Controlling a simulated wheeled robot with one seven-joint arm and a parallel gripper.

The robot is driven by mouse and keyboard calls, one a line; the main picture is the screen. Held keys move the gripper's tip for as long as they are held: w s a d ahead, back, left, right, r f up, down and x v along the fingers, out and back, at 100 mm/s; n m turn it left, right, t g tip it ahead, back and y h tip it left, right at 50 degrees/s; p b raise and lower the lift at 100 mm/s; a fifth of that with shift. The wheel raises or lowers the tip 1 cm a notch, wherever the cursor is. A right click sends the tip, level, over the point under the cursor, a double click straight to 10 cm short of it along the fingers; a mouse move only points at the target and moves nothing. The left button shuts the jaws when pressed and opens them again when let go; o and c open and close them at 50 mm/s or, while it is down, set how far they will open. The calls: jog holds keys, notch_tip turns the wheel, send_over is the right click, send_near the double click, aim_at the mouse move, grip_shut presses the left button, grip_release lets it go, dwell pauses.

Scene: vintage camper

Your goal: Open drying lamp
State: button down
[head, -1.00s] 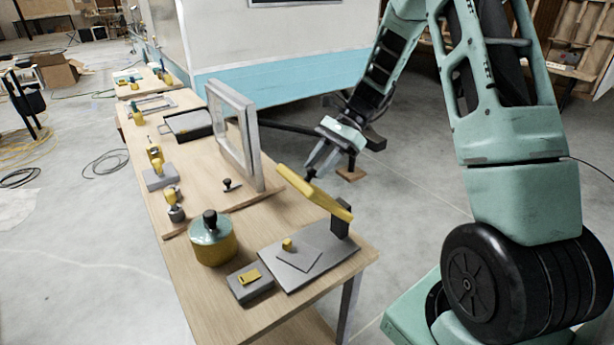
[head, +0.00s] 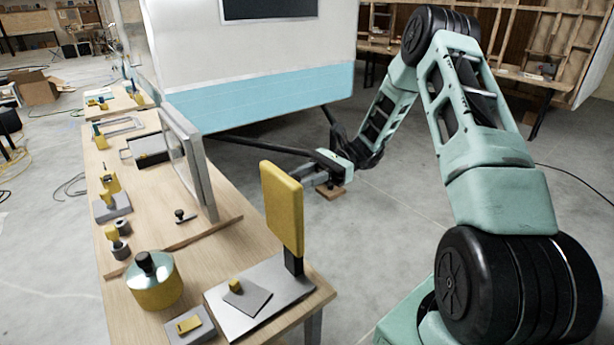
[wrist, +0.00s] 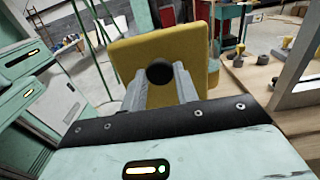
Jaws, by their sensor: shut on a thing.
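The drying lamp (head: 283,208) is a yellow panel on a black hinge post, above a grey base plate (head: 230,312) at the table's near corner. The panel stands about upright. In the wrist view the panel's yellow back (wrist: 130,57) fills the middle, with a round black knob (wrist: 160,72) on it. My gripper (wrist: 160,82) is shut on the knob, a finger on each side. In the head view my gripper (head: 304,173) reaches in from the right behind the panel, and the panel hides its fingertips.
A yellow pot with a teal lid (head: 156,284) and a grey box (head: 190,328) stand to the left. An upright grey frame (head: 190,165) stands farther back. The floor to the right is open.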

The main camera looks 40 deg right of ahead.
jog(key=shift+d+f, duration=0.1)
jog(key=shift+d, duration=0.15)
jog(key=c, duration=1.1)
grip_release()
jog(key=shift+o, duration=0.2)
jog(key=d+b, duration=0.6)
jog(key=d, duration=1.1)
jog(key=shift+d+f, duration=0.15)
jog(key=shift+d, duration=0.05)
